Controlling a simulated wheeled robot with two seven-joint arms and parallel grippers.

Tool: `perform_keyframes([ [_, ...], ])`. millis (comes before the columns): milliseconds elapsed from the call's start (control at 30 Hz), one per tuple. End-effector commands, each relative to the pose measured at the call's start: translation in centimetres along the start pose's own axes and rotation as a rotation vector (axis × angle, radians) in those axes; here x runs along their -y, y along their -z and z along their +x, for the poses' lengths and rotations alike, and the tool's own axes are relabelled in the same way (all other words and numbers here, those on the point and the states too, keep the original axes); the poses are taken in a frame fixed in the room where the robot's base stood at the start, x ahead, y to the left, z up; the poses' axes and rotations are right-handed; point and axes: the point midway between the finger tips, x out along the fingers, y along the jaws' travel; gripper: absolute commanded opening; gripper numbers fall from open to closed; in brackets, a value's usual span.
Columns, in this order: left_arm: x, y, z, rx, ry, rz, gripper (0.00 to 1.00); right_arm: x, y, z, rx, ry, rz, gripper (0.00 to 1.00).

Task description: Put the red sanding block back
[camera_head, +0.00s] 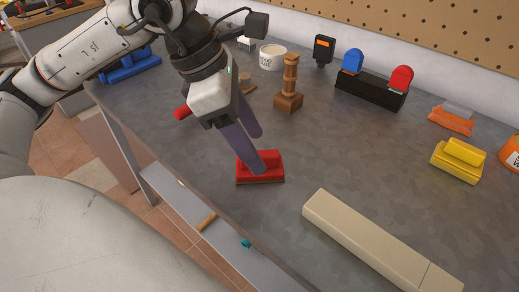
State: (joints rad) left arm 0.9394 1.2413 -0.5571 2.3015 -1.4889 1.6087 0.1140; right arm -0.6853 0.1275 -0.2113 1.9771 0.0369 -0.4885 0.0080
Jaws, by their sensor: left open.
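The red sanding block (262,169) lies flat on the grey workbench (335,160), close to its front edge. My left gripper (258,152) reaches down from the upper left with its fingers apart. One fingertip overlaps the block's raised handle in the picture; the other finger is behind it. Whether the fingers touch the block I cannot tell. A black holder (369,91) at the back carries a blue rounded piece (353,61) and a red rounded piece (401,78). My right gripper is not in view.
A long beige block (370,241) lies at the front right. A yellow sanding block (458,160) and an orange block (451,120) sit at the right. A wooden turned post (289,86) stands behind my gripper. The bench middle is clear. An open drawer (215,226) lies below the front edge.

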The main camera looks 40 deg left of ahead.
Motion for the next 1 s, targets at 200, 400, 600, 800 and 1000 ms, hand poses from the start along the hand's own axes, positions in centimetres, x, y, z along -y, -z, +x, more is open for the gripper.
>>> perform_keyframes([
  [200,-0.1,-0.1,-5.0,0.003,-0.004,0.000,0.59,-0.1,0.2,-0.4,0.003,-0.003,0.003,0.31],
  [400,0.0,-0.1,-7.5,0.000,-0.001,0.000,0.59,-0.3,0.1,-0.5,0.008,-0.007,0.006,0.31],
  [600,0.0,0.0,-8.2,0.000,0.000,0.001,0.59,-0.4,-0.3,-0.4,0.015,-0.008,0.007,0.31],
  [800,0.0,0.0,-8.2,-0.001,0.000,0.000,0.59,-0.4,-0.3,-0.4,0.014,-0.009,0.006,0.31],
  [1000,0.0,0.0,-8.1,-0.001,0.000,0.000,0.59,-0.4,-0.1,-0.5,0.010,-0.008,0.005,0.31],
])
